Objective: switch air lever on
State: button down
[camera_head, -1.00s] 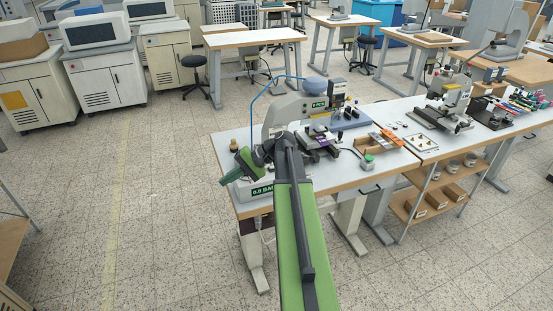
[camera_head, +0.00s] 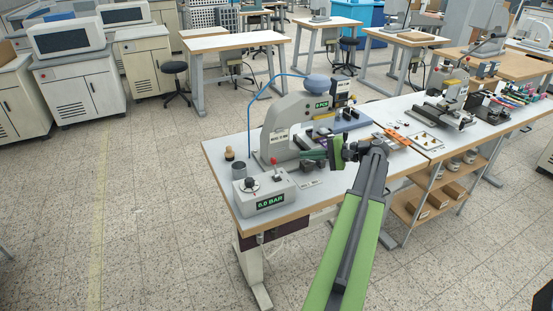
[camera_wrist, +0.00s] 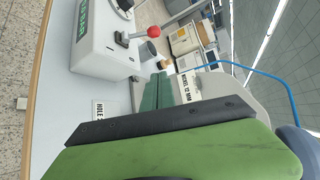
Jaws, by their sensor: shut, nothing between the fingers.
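The air lever (camera_head: 276,168) is a metal stem with a red ball knob on top of a pale control box (camera_head: 246,206) at the near left of the bench. The box's green display (camera_head: 270,201) reads 0.0 BAR. In the wrist view the lever (camera_wrist: 139,35) with its red ball shows at the upper middle, standing out from the box (camera_wrist: 98,60). My gripper (camera_head: 306,155) is to the right of the lever, apart from it, with its fingers pointing left. In the wrist view its green fingers (camera_wrist: 157,88) are together and empty, with clear space before the red ball.
The grey stamping press (camera_head: 278,128) stands just behind my gripper, with a blue hose arching above it. A black dial (camera_head: 249,184) is on the box beside the lever. A small wooden-topped item (camera_head: 229,153) and a grey cup (camera_head: 239,170) stand behind the box.

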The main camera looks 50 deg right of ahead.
aim_at(275, 168)
jog(key=shift+r, duration=0.1)
jog(key=w+a, duration=0.2)
jog(key=w+a+f+b, duration=0.1)
jog(key=w+a, duration=0.3)
jog(key=shift+w+a+f, duration=0.25)
jog(key=shift+w+a, duration=0.05)
jog(key=shift+w, duration=0.1)
jog(key=shift+s+a, duration=0.15)
jog(key=shift+s, duration=0.05)
